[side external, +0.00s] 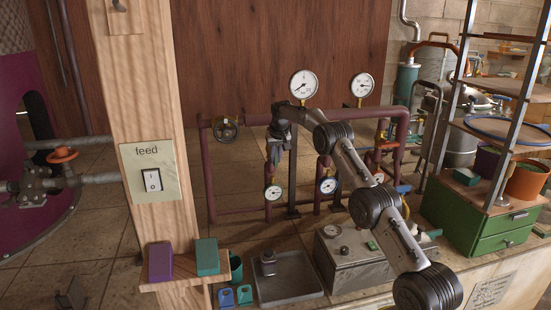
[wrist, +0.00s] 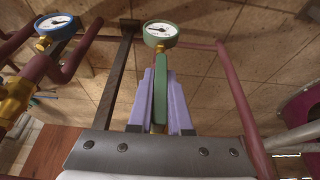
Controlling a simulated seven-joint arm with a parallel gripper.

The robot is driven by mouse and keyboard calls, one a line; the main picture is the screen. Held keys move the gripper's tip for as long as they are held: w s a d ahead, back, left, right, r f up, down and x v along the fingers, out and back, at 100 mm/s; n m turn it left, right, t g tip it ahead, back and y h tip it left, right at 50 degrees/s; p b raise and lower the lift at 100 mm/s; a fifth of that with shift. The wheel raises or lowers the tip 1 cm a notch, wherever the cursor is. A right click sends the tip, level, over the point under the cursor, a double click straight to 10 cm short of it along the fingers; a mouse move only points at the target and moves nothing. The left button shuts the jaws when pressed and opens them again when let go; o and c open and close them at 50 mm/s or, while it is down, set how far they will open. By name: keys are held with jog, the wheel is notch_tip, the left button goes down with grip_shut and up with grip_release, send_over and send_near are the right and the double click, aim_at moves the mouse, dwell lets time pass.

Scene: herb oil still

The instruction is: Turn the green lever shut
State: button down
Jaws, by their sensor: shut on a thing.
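The green lever (wrist: 160,90) stands between the two purple fingers of my gripper (wrist: 161,95) in the wrist view. The fingers are shut on it, one on each side. It points up the picture toward a small green-rimmed gauge (wrist: 160,33). Part of the lever's lower end and its valve body are hidden by the fingers and my gripper's dark front edge. In the side external view my gripper (side external: 275,152) points down at the dark red pipework, just above a small gauge (side external: 273,192). The lever cannot be made out there.
Dark red pipes (side external: 208,165) frame the spot. A blue-rimmed gauge (wrist: 55,23) and brass fitting (wrist: 16,95) are at left in the wrist view. Two larger gauges (side external: 304,84) (side external: 362,85) stand above the pipes. A metal tray (side external: 288,277) and grey box (side external: 350,262) stand in front.

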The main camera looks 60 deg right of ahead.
dwell(0.3)
jog(key=t+y, duration=0.2)
jog(key=shift+m+t+y, duration=0.4)
jog(key=m+t+y, duration=0.1)
jog(key=t+y, duration=0.2)
jog(key=t, duration=0.1)
jog(key=t+y, duration=0.1)
jog(key=t, duration=0.1)
jog(key=m+t+y, duration=0.1)
jog(key=t+y, duration=0.1)
jog(key=shift+w+a+r+m, duration=0.1)
jog(key=shift+m, duration=0.2)
jog(key=shift+a+r+m+t+y, duration=0.15)
jog(key=shift+m+t+y, duration=0.5)
jog(key=shift+t, duration=0.65)
jog(key=shift+w+t, duration=0.1)
jog(key=shift+t, duration=0.2)
jog(key=c, duration=0.8)
grip_release()
jog(key=shift+c, duration=0.2)
